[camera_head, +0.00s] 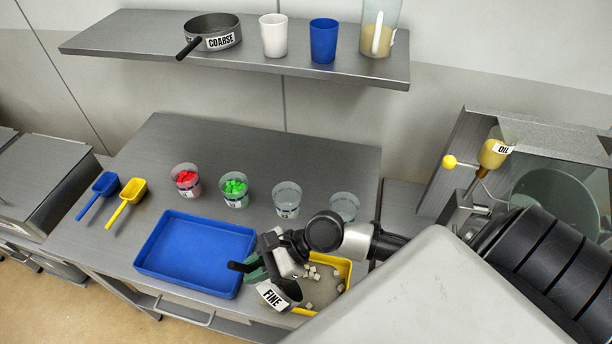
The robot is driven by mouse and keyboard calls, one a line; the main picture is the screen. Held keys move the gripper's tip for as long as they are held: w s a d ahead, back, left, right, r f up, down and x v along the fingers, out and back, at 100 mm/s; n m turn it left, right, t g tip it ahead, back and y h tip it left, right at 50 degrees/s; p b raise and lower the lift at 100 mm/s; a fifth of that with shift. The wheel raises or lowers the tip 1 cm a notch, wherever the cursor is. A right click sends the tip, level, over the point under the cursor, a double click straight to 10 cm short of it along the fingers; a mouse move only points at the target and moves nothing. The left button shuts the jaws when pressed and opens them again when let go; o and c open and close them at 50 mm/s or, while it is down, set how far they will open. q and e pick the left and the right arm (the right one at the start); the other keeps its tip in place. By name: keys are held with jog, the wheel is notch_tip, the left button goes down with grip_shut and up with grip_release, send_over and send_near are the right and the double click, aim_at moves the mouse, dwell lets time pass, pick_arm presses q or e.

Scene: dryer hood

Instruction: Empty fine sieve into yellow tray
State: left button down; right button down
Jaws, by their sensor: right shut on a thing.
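My right gripper (264,264) is at the front of the bench, shut on the dark handle of the fine sieve (271,296), which carries a FINE label. The handle's end sticks out to the left of the jaws. The yellow tray (346,268) lies just right of the gripper, partly hidden by my right arm. Several small pale cubes (310,273) show over a grey-beige surface inside the tray's outline. I cannot tell whether the cubes lie in the sieve or in the tray. My left gripper is out of view.
A blue tray (150,240) lies to the left. Several clear cups stand behind, one with red pieces (186,178) and one with green (235,187). Blue and yellow scoops (127,203) lie far left. A shelf (130,42) above holds the coarse sieve (222,28).

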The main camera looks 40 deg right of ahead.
jog(key=shift+a+f+h+b, duration=0.2)
jog(key=shift+a+h+b, duration=0.1)
jog(key=shift+a+b, duration=0.15)
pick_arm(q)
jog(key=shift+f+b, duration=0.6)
pick_arm(e)
jog(key=w+a+f+n+g+h, duration=0.1)
jog(key=a+f+h, duration=1)
jog(key=a+f, duration=0.3)
jog(key=shift+w+a+f+h, duration=0.15)
jog(key=shift+a+f+h, duration=0.05)
jog(key=shift+h, duration=0.1)
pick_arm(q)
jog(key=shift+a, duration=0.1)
